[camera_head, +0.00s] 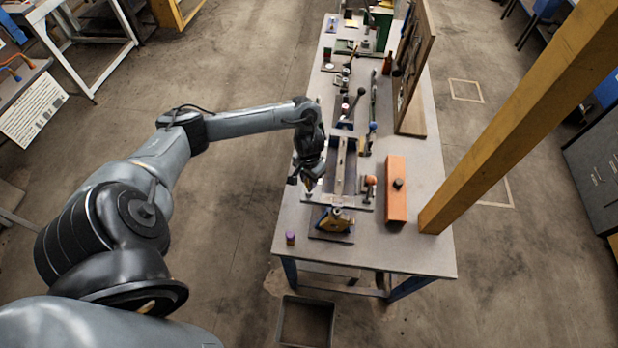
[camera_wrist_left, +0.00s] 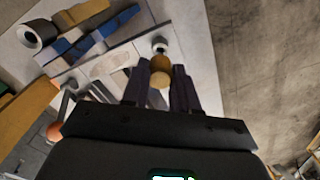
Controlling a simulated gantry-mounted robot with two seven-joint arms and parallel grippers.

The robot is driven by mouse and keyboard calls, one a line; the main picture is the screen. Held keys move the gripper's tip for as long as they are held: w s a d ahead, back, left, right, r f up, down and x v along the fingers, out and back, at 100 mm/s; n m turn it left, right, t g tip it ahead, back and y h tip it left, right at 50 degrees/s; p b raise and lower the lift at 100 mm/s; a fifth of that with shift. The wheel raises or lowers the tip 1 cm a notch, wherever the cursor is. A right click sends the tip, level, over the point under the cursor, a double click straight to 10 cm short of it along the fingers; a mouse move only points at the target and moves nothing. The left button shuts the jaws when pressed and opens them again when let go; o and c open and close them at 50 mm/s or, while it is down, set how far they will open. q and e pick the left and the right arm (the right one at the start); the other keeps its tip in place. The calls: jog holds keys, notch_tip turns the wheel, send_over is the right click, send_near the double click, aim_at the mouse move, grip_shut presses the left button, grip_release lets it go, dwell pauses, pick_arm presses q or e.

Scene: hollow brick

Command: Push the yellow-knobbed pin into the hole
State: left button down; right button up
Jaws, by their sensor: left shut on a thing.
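My left gripper (camera_head: 309,187) is over the near left part of a grey metal fixture on the workbench, fingers pointing down. In the left wrist view its two dark fingers (camera_wrist_left: 161,80) are closed around the yellow-knobbed pin (camera_wrist_left: 160,64), whose round yellow-brown knob shows between them. A pale round collar with a dark centre (camera_wrist_left: 160,44) lies just beyond the knob; I cannot tell whether it is the hole or whether the pin's tip is in it. The pin's shaft is hidden. My right gripper is not in view.
The workbench (camera_head: 425,256) carries an orange block with a black knob (camera_head: 396,208) right of the fixture. A small purple-topped cylinder (camera_head: 290,238) stands at the near left. A yellow post (camera_head: 520,125) rises at the right. The bench's near right corner is clear.

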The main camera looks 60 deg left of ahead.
pick_arm(q)
jog(key=shift+f+b, duration=0.4)
jog(key=shift+f, duration=1.2)
dwell(0.3)
jog(key=c, duration=0.8)
grip_release()
jog(key=shift+r, duration=0.6)
notch_tip(320, 180, up, 10)
jog(key=p, duration=0.3)
jog(key=shift+f, duration=0.15)
jog(key=shift+s+f, duration=0.1)
